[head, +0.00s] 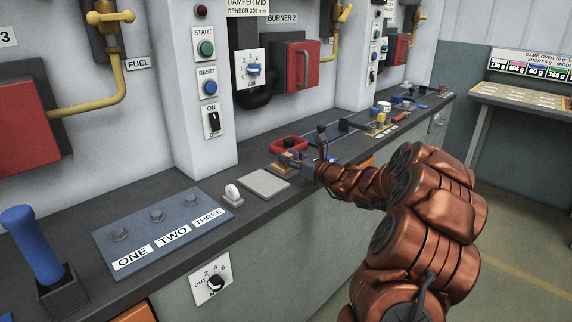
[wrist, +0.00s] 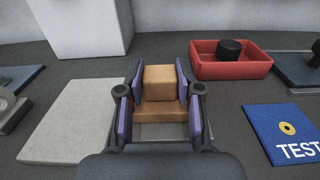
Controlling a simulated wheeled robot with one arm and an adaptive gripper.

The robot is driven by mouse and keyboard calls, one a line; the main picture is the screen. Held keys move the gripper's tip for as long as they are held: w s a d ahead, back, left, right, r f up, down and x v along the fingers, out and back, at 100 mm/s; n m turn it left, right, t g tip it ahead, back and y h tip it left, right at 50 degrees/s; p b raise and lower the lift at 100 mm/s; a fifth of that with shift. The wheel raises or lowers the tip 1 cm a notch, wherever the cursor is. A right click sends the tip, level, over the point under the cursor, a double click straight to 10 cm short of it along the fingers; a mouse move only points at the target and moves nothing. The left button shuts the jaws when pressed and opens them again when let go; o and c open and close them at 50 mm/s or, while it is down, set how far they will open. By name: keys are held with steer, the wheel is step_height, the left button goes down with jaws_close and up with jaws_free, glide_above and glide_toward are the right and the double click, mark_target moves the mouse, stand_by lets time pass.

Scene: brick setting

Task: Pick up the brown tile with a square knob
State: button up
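The brown tile with a square knob (wrist: 160,108) lies on the dark counter in the middle of the wrist view. Its block-shaped knob (wrist: 162,83) stands up from the flat base. In the head view, part of the tile (head: 281,167) shows beside my gripper (head: 308,168). In the wrist view, my gripper (wrist: 160,102) has its two purple-padded fingers on either side of the knob, close to it. Narrow gaps seem to show between pads and knob, so the gripper looks open around it. The lower front of the tile is partly hidden by my gripper.
A red tray (wrist: 232,68) with a black knob stands right of the tile. A blue TEST plate (wrist: 284,132) lies at front right, and a grey plate (wrist: 72,120) at left. A white pillar (wrist: 85,26) rises behind.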

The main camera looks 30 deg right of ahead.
jaws_close()
steer(key=shift+r, duration=0.1)
